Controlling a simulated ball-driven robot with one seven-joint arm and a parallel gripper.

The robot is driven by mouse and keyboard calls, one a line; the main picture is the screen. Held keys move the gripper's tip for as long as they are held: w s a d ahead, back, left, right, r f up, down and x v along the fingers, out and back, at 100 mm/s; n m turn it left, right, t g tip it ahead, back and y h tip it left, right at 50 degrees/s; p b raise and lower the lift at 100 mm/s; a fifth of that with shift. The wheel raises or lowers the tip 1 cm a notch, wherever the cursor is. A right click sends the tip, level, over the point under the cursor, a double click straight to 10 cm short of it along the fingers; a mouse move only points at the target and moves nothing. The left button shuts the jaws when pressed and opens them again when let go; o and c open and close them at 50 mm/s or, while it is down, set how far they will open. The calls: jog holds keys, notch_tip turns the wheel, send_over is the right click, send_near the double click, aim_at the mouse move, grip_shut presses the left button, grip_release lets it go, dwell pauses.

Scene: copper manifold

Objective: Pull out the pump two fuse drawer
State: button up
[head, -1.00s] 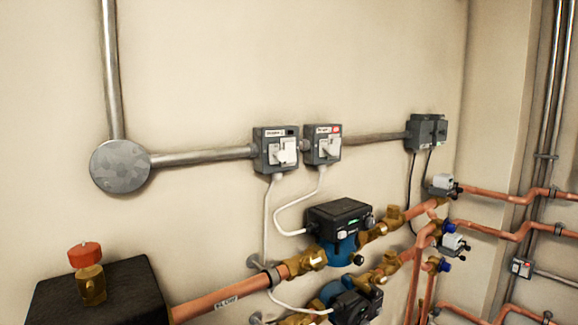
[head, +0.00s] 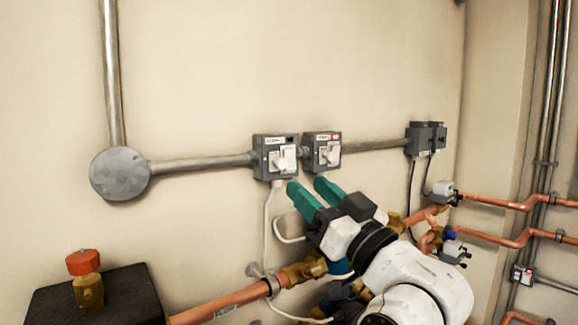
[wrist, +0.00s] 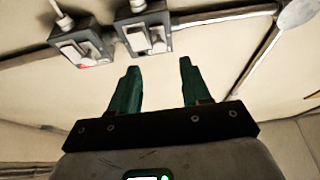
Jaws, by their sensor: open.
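Two grey switch boxes with white fronts are mounted on the wall, the left box (head: 275,157) and the right box (head: 322,152), which has a red mark on its label. The label text is too small to read, so I cannot tell which is pump two. In the wrist view the red-marked box (wrist: 82,48) is at the upper left and the other box (wrist: 143,31) beside it. My gripper (head: 307,185) is open and empty, its green fingers just below the boxes and apart from them. It also shows in the wrist view (wrist: 158,68).
A metal conduit (head: 205,162) runs from a round junction box (head: 120,173) to the boxes and on to a dark box (head: 427,138). White cables hang below the boxes. Copper pipes (head: 490,200) and brass valves (head: 305,270) lie below. The wall above is clear.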

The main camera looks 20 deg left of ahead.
aim_at(283, 164)
jog(key=p+x, duration=0.1)
jog(key=x, duration=0.6)
jog(key=shift+r+p, duration=0.1)
jog(key=shift+p, duration=0.25)
grip_shut()
